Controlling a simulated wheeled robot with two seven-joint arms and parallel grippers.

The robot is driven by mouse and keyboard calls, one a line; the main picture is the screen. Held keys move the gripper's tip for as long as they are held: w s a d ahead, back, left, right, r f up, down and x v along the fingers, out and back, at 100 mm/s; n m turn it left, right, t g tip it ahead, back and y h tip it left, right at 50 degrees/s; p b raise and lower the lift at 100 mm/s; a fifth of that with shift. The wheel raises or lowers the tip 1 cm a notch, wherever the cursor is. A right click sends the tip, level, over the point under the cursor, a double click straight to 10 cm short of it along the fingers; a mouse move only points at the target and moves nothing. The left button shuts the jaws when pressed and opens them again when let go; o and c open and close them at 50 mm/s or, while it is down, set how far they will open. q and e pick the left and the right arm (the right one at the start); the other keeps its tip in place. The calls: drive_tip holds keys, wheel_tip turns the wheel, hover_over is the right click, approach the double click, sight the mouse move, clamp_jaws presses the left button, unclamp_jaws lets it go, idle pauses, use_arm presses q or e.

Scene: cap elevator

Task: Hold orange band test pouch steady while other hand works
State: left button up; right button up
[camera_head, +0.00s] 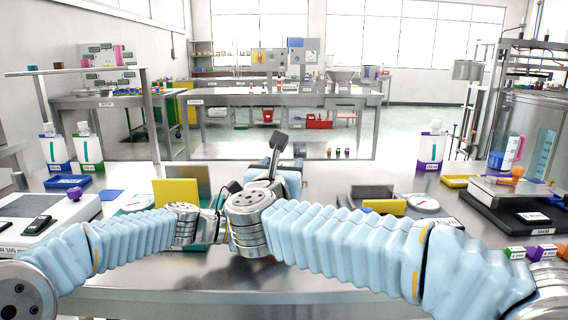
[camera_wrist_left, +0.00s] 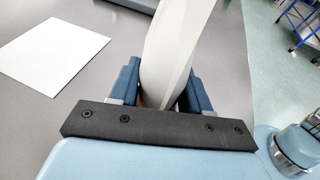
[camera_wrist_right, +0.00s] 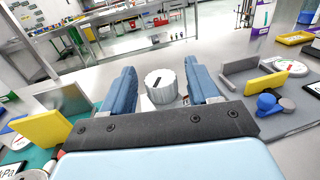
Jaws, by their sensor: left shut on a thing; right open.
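In the left wrist view my left gripper (camera_wrist_left: 162,70) is shut on a smooth white pouch (camera_wrist_left: 176,40) that stands up between its blue fingers. A small orange patch shows low on the pouch, near the fingers. In the right wrist view my right gripper (camera_wrist_right: 162,70) is open. A ribbed white cap (camera_wrist_right: 160,88) with a dark mark on top shows between and beyond its fingers; I cannot tell whether they touch it. In the head view my right gripper (camera_head: 279,150) is partly visible past the arm. My left gripper and the held pouch are hidden there behind my arms.
White pouches (camera_head: 55,150) with coloured bands stand at the left, and another (camera_head: 430,148) stands at the right. Yellow and grey upright plates (camera_head: 175,192) flank my grippers. A scale-like device (camera_head: 510,200) stands at the right. A white sheet (camera_wrist_left: 52,52) lies on the table.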

drive_tip(key=s+a, duration=0.1)
drive_tip(key=s, duration=0.8)
drive_tip(key=shift+a, duration=0.35)
drive_tip(key=shift+s, duration=0.1)
use_arm(q)
drive_tip(key=o, duration=0.9)
drive_tip(key=shift+a, duration=0.1)
